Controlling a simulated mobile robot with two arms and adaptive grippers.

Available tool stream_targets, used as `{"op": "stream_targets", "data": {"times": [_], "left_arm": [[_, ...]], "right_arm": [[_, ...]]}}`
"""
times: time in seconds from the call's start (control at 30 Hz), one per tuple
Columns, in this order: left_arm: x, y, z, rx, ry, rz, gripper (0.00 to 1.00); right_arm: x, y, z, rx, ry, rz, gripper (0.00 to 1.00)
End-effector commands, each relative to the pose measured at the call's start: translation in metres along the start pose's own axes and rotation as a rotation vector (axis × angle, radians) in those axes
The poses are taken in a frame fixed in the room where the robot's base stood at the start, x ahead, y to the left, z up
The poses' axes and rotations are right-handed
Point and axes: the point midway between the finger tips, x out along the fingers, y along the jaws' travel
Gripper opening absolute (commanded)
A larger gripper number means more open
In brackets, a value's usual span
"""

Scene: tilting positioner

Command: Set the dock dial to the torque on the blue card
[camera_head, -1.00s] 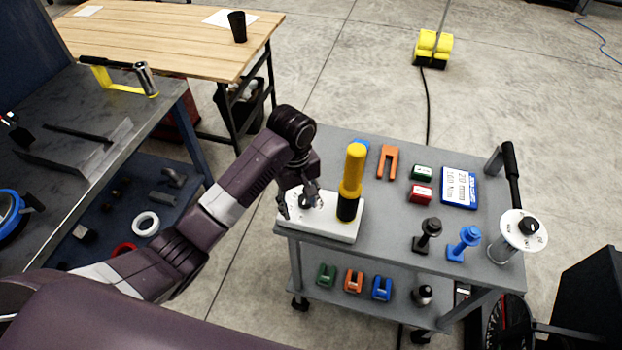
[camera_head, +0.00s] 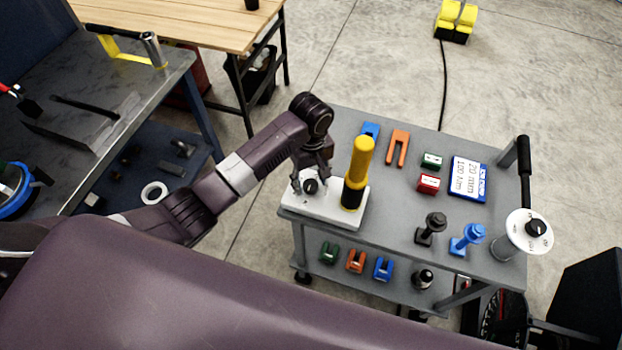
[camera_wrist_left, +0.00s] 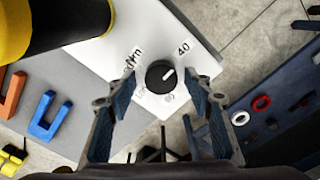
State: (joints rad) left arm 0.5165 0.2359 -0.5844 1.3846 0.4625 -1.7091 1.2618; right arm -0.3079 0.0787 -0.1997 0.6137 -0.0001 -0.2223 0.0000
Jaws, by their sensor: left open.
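The dock dial is a black round knob (camera_head: 311,186) on a white base plate (camera_head: 335,213) at the cart's left corner. The blue card (camera_head: 468,179) lies on the cart top, appearing to read 20 mm, 100 Nm. My right gripper is not in view.
A yellow and black upright handle (camera_head: 358,172) stands on the same plate, close right of my gripper. Another white dial (camera_head: 528,232) sits at the cart's right corner.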

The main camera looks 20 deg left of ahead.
Motion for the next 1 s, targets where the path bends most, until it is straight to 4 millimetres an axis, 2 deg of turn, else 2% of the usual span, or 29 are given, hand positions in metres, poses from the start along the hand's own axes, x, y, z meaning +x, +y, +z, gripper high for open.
{"op": "stream_targets", "data": {"times": [0.1,0.23,0.6,1.0], "left_arm": [[0.001,0.0,0.0,0.001,0.0,0.0,0.47],[0.001,0.0,0.0,0.001,0.0,0.0,0.45],[0.001,0.0,0.0,0.0,0.0,0.0,0.05],[0.001,0.0,0.0,0.084,0.0,0.0,0.05]], "right_arm": [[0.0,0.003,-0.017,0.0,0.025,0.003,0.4],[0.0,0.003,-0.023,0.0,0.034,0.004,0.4],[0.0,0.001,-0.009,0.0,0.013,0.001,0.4],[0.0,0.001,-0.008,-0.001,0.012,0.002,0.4]]}}
